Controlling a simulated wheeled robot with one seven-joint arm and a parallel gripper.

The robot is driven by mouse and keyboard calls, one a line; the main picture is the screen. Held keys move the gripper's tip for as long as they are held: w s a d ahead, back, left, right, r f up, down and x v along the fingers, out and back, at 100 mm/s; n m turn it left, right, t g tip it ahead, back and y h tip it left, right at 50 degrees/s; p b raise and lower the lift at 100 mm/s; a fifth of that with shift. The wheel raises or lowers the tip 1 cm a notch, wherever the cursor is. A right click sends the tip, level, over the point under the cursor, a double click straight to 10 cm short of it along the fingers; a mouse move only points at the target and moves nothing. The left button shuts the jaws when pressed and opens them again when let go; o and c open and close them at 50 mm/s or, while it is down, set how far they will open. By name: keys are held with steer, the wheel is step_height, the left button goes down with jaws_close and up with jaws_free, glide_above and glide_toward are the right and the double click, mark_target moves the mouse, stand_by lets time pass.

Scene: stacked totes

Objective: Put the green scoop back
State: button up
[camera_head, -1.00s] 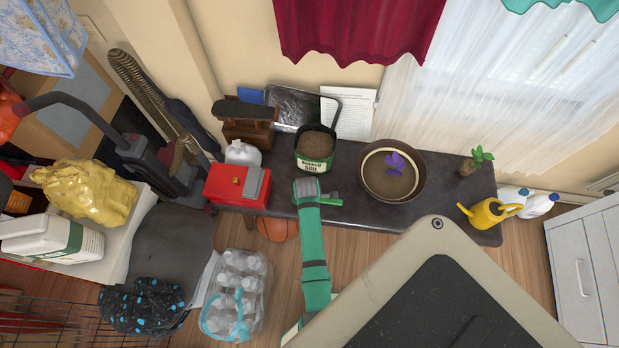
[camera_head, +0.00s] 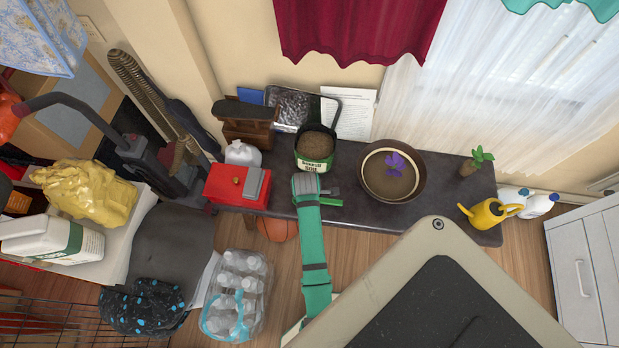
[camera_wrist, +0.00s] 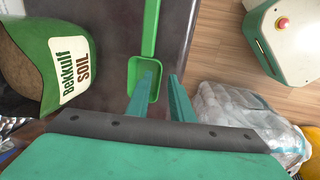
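The green scoop lies on the dark bench near its front edge. In the wrist view its bowl (camera_wrist: 143,68) is just beyond my fingers, and its handle runs up and away. In the head view only a short green part of the scoop (camera_head: 331,201) shows beside my arm. My gripper (camera_wrist: 164,84) is open, with a gap between its fingers. The left finger overlaps the scoop's bowl in the picture; the right finger is outside it. I cannot tell whether either touches. The soil pot (camera_head: 316,146), labelled Bekkulf Soil, stands behind my gripper; it also shows in the wrist view (camera_wrist: 50,55).
On the bench (camera_head: 440,200), a red box (camera_head: 225,187) stands left and a brown bowl with a purple flower (camera_head: 420,182) right. A yellow watering can (camera_head: 487,214) is at the right end. Bottled water (camera_head: 237,290) is on the floor in front.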

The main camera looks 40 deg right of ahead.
step_height(320, 180, up, 7)
steer(key=shift+s+a+f, duration=0.15)
steer(key=shift+s+a, duration=0.25)
steer(key=shift+s, duration=0.05)
steer(key=shift+a+f, duration=0.1)
